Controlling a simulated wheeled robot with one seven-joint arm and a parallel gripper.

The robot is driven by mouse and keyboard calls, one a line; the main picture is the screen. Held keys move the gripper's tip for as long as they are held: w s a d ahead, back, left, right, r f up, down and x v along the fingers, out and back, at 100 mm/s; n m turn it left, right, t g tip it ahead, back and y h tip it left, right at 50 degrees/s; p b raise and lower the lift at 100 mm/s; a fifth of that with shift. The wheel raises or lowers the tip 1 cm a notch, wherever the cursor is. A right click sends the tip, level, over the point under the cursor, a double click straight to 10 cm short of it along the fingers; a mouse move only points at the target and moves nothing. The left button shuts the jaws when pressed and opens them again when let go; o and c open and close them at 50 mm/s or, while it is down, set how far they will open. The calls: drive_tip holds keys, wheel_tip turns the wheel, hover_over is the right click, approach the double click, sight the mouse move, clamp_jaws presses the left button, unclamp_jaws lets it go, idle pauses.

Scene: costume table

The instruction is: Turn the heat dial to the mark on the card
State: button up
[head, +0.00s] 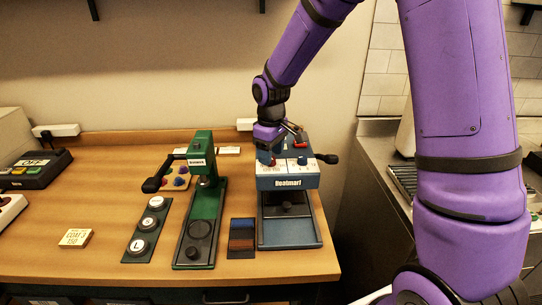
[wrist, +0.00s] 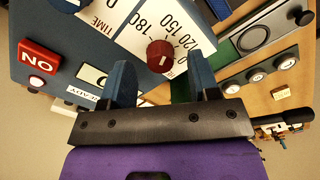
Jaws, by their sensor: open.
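The heat dial (wrist: 160,55) is a dark red round knob with a short white line, on a white numbered scale (wrist: 130,28) on the blue press (head: 288,183). The number it points to cannot be read surely. My gripper (wrist: 162,68) is open, with one blue finger on each side of the dial in the wrist view; I cannot tell whether they touch it. In the head view my gripper (head: 267,152) is over the left of the press's panel and mostly hides the dial. The yellowish card (head: 75,237), reading "COAT 3 150", lies at the table's left front.
A second dial (head: 302,160) sits right of my gripper. A red button (wrist: 38,57) is on the press. The green press (head: 203,205), button strip (head: 146,230) and striped swatch (head: 242,238) stand left of the blue press. The table front between card and strip is clear.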

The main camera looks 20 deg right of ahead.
wheel_tip(320, 180, up, 10)
drive_tip(key=shift+f, duration=0.25)
idle(0.5)
drive_tip(key=s+d+r+m+t, duration=0.35)
drive_tip(key=s+r, duration=0.75)
drive_tip(key=s, duration=0.4)
drive_tip(key=s+d+r+m+t, duration=0.1)
drive_tip(key=s+d+m, duration=0.2)
drive_tip(key=s, duration=1.1)
drive_tip(key=shift+s+d+r+m+t, duration=0.2)
drive_tip(key=shift+m+t, duration=0.15)
drive_tip(key=shift+m, duration=0.1)
